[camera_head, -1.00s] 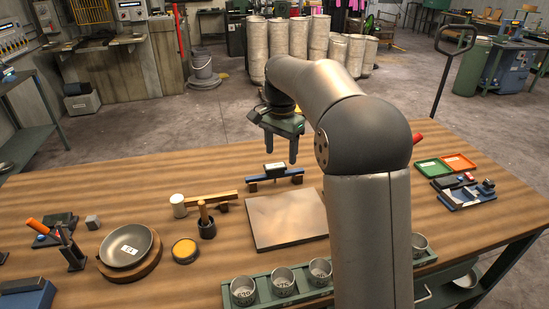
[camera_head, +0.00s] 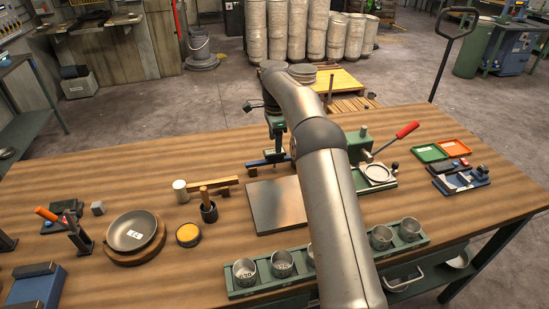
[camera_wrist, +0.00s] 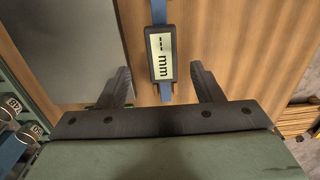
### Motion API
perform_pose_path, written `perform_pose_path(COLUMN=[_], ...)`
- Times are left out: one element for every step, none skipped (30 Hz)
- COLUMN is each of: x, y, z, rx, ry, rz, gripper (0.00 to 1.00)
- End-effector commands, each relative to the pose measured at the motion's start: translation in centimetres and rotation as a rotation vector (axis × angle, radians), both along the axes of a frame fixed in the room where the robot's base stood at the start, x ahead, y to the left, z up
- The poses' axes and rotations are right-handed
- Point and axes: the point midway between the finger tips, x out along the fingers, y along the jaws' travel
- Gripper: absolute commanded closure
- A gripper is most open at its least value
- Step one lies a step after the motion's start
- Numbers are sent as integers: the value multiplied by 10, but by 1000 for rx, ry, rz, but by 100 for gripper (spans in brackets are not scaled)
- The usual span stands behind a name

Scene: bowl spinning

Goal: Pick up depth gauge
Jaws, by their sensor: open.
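The depth gauge shows in the wrist view as a blue bar with a dark-framed digital display (camera_wrist: 161,55) reading "--- mm". In the head view its blue bar (camera_head: 258,163) lies behind the flat plate, and my arm and gripper partly cover it. My gripper (camera_wrist: 162,80) is open, its two dark fingers apart on either side of the gauge's line in the wrist view. In the head view my gripper (camera_head: 279,150) points down over the gauge. Nothing is seen between the fingers in firm contact; the exact height gap cannot be told.
The grey flat plate (camera_head: 270,206) lies in front of the gauge. A green press with a red lever (camera_head: 393,141) stands to the right. A rack of metal cups (camera_head: 245,291) is in front.

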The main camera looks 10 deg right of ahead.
Motion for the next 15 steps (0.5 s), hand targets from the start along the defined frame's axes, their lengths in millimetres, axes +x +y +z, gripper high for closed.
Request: perform_pose_path(x=[-1,0,0,0,0,0,0,0,0,0,0,0,1,1,2], y=[0,0,0,0,0,0,0,0,1,1,1,1,1,1,2], z=[-8,-12,-18,-21,-23,-26,-27,-29,-31,-33,-36,-41,-46,-50,-56], rx=[0,0,0,0,0,0,0,0,0,1,1,1,1,0,1], ry=[4,3,2,2,1,0,-1,0,0,1,1,3,4,3,4], rz=[0,0,0,0,1,1,1,1,1,1,0,0,0,1,1], gripper=[40,40,40,40,40,40,40,40,40,40,40,40,40,40,40])
